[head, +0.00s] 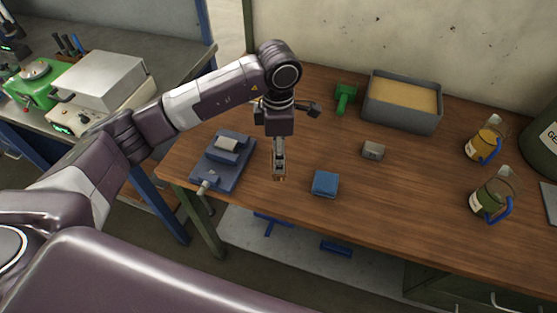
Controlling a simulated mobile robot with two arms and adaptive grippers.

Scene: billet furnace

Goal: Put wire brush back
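My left gripper (279,172) points down over the left part of the wooden bench (425,197). Its fingers look close together, with a small brownish patch at the tips. I cannot tell whether they hold anything. I cannot clearly make out a wire brush; it may be hidden by the gripper or wrist. Dark pieces (313,109) show on both sides of the wrist, and I cannot tell what they are. My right gripper is not in view.
A blue vise-like device (236,174) is left of the gripper, a blue block (325,184) right. Behind are a green tool (345,97), a small grey block (373,150) and a grey sand-coloured-filled tray (398,119). Two jugs (486,143) (493,195) stand right.

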